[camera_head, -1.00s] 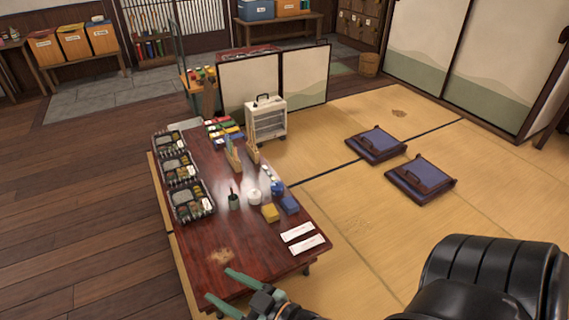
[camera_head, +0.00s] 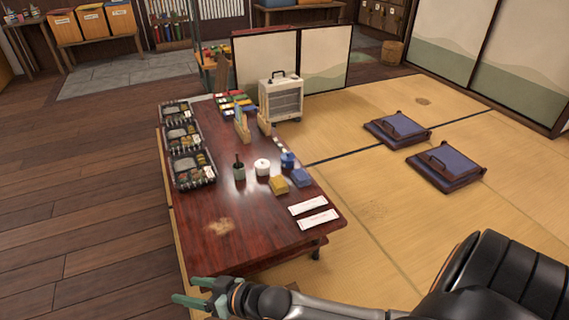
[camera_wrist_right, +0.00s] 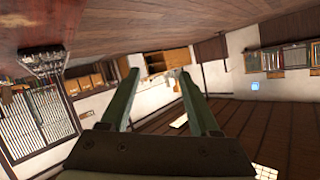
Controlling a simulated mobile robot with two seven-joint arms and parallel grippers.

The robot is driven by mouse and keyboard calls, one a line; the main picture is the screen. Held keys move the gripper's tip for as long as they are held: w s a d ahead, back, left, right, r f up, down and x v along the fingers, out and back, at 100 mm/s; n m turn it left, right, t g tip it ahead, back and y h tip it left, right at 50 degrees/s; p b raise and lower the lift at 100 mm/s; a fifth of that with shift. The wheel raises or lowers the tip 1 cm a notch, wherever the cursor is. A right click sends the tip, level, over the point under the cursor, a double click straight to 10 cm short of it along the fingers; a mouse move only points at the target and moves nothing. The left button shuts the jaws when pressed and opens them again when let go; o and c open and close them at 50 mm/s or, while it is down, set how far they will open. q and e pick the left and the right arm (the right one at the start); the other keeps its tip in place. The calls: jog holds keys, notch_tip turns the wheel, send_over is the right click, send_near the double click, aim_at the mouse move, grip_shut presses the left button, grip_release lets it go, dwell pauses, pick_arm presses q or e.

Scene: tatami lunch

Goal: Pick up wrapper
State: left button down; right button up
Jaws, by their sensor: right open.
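Two flat white paper strips, which look like wrappers, lie side by side near the right front edge of the low table: one (camera_head: 308,205) and, nearer to me, the other (camera_head: 318,220). I cannot tell which one is the task's wrapper. My right gripper (camera_head: 183,290) is open, with nothing seen between its green fingers. It is in front of the table's near end, left of and well apart from the strips. The right wrist view shows the same open fingers (camera_wrist_right: 164,88) with the room behind them, and no strip. My left gripper is out of view.
Wooden floor (camera_head: 90,220) is clear at left.

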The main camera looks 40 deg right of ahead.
jog(key=s+d+f+m+g+h+b, duration=0.1)
jog(key=s+d+f+m+g+h, duration=0.1)
jog(key=d+f, duration=0.4)
jog(key=s+d+f+m+g+h+b, duration=0.2)
jog(key=d+f+g, duration=0.4)
jog(key=f, duration=0.7)
jog(key=s+d+f+m+g+h+b, duration=0.1)
jog(key=s+d+f+m+g+h, duration=0.1)
jog(key=d+f, duration=0.5)
jog(key=shift+s+d+f+m+g+h, duration=0.15)
jog(key=shift+s+f+m+g, duration=0.3)
jog(key=shift+s+f, duration=0.45)
jog(key=shift+s+d+f+m+g+h, duration=0.1)
jog(key=shift+s+f+m+g+h, duration=0.2)
jog(key=shift+s+f+g, duration=0.45)
jog(key=f+b, duration=0.1)
jog(key=f, duration=0.1)
jog(key=f+b, duration=0.2)
jog(key=s+f+b, duration=0.1)
jog(key=f+b, duration=0.1)
jog(key=shift+w+d+f, duration=0.1)
jog(key=shift+f, duration=0.3)
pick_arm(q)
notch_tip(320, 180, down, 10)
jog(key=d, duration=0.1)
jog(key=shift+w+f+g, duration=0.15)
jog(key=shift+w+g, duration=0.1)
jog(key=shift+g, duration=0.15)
